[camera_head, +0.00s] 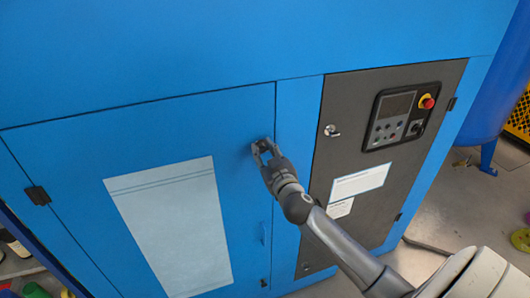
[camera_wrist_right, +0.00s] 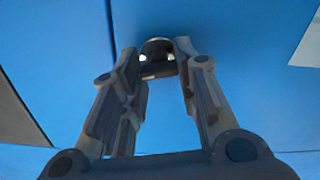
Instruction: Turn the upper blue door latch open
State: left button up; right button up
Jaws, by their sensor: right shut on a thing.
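The blue door (camera_head: 90,140) is shut flush in the cabinet front, with a pale label panel (camera_head: 180,230) on it. My right gripper (camera_head: 264,150) is at the upper right edge of this door. In the right wrist view the upper latch (camera_wrist_right: 157,58), a small dark piece with shiny spots, sits between the fingertips of my right gripper (camera_wrist_right: 157,62). The fingers are shut on it. In the head view the gripper hides most of the latch. My left gripper is not in view.
A grey panel (camera_head: 330,200) stands right of the door, with a control box (camera_head: 400,118), a red emergency button (camera_head: 427,102) and a silver latch (camera_head: 331,130). A blue tank (camera_head: 495,90) stands at the far right. Grey floor shows at the lower right.

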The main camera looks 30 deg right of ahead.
jog(key=n, duration=0.7)
jog(key=shift+a+f, duration=0.1)
jog(key=n, duration=0.4)
jog(key=shift+f+n, duration=0.1)
jog(key=shift+n, duration=1.8)
jog(key=o, duration=1)
jog(key=shift+s+a+f+n, duration=0.1)
jog(key=shift+s+a+n, duration=0.15)
jog(key=shift+s, duration=0.25)
jog(key=v, duration=1.1)
jog(key=shift+d, duration=0.15)
